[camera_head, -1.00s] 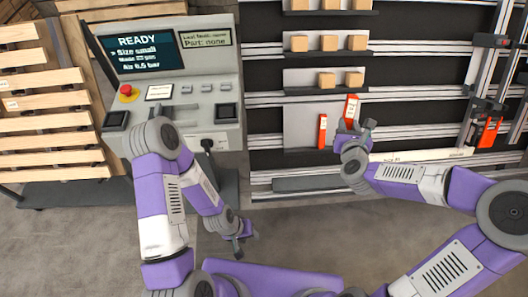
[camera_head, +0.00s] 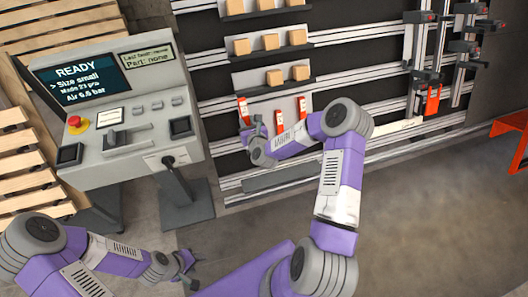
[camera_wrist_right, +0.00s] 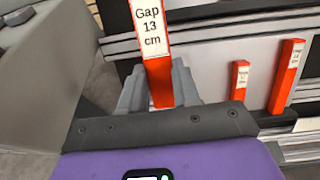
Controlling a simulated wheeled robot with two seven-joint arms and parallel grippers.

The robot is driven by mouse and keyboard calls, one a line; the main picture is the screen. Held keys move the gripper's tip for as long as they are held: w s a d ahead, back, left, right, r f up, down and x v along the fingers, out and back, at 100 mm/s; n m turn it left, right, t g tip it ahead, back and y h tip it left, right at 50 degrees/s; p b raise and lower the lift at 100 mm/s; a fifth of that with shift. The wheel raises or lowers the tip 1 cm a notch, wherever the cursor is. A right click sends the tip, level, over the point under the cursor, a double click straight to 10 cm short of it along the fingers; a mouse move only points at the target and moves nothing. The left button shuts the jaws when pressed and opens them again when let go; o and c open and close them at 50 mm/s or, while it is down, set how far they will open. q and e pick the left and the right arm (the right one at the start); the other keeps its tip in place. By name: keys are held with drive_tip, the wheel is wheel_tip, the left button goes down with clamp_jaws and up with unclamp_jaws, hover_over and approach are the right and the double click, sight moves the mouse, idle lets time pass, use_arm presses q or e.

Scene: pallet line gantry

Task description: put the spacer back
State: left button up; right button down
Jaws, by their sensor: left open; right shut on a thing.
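My right gripper (camera_head: 256,128) is shut on an orange spacer (camera_head: 243,110) at the left end of the lower shelf. In the right wrist view this spacer (camera_wrist_right: 155,55) stands nearly upright between the fingers, its white label reading "Gap 13 cm". Whether it touches the shelf I cannot tell. To its right, a shorter orange spacer (camera_head: 279,121) and a taller one (camera_head: 303,107) stand on the lower shelf against a pale backboard (camera_head: 290,103); both show in the right wrist view. My left gripper (camera_head: 187,270) is open and empty, low over the floor.
Shelves above hold several tan blocks (camera_head: 271,42). The control console (camera_head: 115,105) stands left of the rack, its screen reading "READY" and "Size small". Wooden slats (camera_head: 25,150) lie at far left. Rails with clamps (camera_head: 425,75) run right. Floor in front is clear.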

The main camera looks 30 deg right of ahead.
drive_tip(key=s+d+f+p, duration=0.1)
drive_tip(key=s+d+f, duration=0.15)
drive_tip(key=f, duration=0.65)
drive_tip(key=s+d+f+p, duration=0.15)
drive_tip(key=s+f, duration=0.25)
drive_tip(key=f, duration=0.4)
drive_tip(key=shift+h, duration=0.3)
drive_tip(key=w+d+f+b, duration=0.1)
drive_tip(key=w+f+b, duration=0.1)
drive_tip(key=w+b, duration=0.1)
drive_tip(key=w+d+f+b, duration=0.1)
drive_tip(key=w+f+b, duration=0.1)
drive_tip(key=w+b, duration=0.1)
drive_tip(key=w+f+b, duration=0.2)
drive_tip(key=w+b, duration=0.2)
drive_tip(key=b, duration=0.1)
drive_tip(key=shift+d, duration=0.4)
drive_tip(key=shift+w+f+b, duration=0.15)
drive_tip(key=shift+w+b, duration=0.35)
drive_tip(key=shift+b, duration=0.3)
drive_tip(key=shift+d, duration=0.1)
drive_tip(key=shift+w+f+b, duration=0.1)
drive_tip(key=shift+w+b, duration=0.1)
drive_tip(key=shift+b, duration=0.4)
drive_tip(key=shift+s+f+b, duration=0.2)
drive_tip(key=shift+f+b, duration=0.2)
drive_tip(key=shift+b, duration=0.05)
